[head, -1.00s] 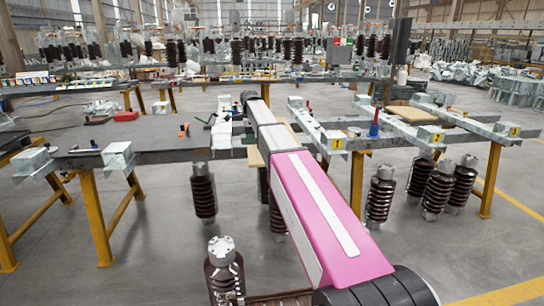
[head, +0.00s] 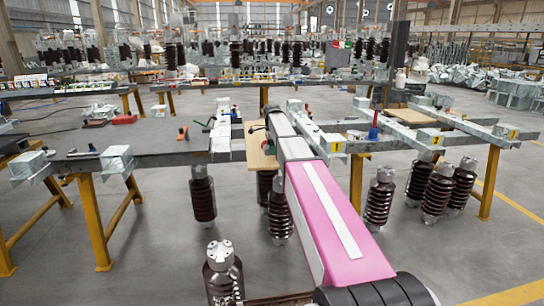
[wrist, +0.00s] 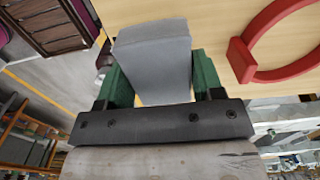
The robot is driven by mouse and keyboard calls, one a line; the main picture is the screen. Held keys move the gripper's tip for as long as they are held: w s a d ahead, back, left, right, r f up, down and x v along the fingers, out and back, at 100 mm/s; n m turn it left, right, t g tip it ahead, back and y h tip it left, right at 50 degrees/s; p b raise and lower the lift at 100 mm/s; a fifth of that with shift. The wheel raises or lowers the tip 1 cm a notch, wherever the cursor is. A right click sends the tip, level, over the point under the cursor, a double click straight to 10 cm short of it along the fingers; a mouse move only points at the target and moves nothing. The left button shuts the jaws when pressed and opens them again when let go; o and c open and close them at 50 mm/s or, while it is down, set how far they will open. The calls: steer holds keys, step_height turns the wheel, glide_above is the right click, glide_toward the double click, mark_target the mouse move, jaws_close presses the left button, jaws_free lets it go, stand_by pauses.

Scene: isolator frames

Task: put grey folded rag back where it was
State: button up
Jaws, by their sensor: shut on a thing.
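In the wrist view, the grey folded rag (wrist: 153,48) is held between the two green fingers of my gripper (wrist: 160,78), which is shut on it. The rag is in front of a pale wooden board (wrist: 212,45); I cannot tell whether they touch. In the head view, my arm reaches to the same board (head: 259,156) at the near edge of the frames. The rag is hidden there, and the gripper is mostly hidden behind my arm.
A red ring-shaped object (wrist: 240,62) lies on the board beside the rag. A metal beam (head: 221,128) runs left of my arm. Brown insulators (head: 203,195) stand below. A blue-handled tool (head: 373,126) stands on the right frame.

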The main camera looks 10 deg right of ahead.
steer(key=shift+f, duration=1.9)
steer(key=o, duration=0.9)
steer(key=shift+c, duration=0.2)
step_height(320, 180, up, 12)
steer(key=shift+r, duration=0.1)
